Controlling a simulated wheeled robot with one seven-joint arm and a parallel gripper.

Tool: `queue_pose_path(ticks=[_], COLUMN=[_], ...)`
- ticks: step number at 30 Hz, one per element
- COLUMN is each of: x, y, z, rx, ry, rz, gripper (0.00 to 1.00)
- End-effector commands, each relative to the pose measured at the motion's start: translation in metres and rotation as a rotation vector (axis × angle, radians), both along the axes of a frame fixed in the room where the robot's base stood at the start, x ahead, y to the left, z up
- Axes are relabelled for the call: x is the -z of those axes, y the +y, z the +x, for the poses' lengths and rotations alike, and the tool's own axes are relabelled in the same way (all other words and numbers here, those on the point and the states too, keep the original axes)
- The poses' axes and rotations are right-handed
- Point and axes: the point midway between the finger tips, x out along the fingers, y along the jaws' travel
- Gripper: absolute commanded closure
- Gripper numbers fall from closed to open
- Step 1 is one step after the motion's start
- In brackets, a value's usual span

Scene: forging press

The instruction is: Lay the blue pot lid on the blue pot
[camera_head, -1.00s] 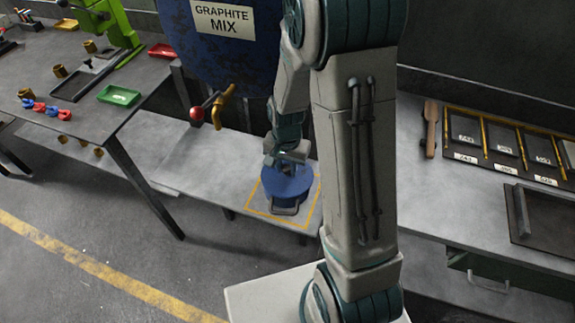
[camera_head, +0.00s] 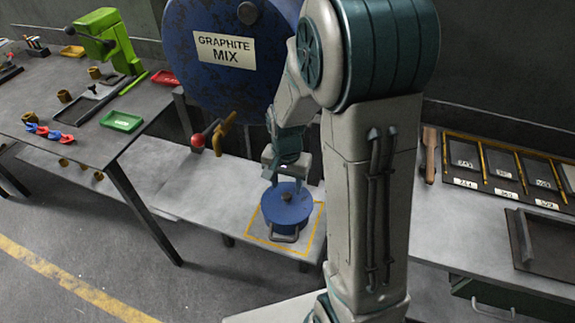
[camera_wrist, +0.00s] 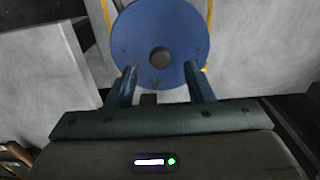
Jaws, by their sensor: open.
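The blue pot lid (camera_head: 290,203) lies on top of the blue pot (camera_head: 282,233), and its dark round knob is in the middle. In the wrist view the lid (camera_wrist: 185,40) is a full disc seen from above that hides the pot body. The pot stands inside a yellow square outline on the low grey bench, with a handle toward the camera. My gripper (camera_head: 289,178) is above and behind the lid. In the wrist view its two fingers (camera_wrist: 163,88) are spread apart at the lid's near edge, with nothing between them and the knob clear of them.
A dark table (camera_head: 60,110) with small parts and trays is at left. A grey workbench (camera_head: 450,215) with labelled slots is at right. The low bench (camera_head: 190,185) is clear left of the pot.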

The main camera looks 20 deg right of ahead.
Motion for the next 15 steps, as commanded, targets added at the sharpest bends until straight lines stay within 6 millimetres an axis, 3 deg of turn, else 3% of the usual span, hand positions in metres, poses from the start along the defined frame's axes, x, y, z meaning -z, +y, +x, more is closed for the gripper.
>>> queue_pose_path(ticks=[7,15], x=[-0.049,-0.074], y=[0.000,-0.001], z=[0.001,-0.002], rx=[0.001,-0.009], ry=[-0.005,-0.006], rz=[0.000,0.000], gripper=[0.52,0.52])
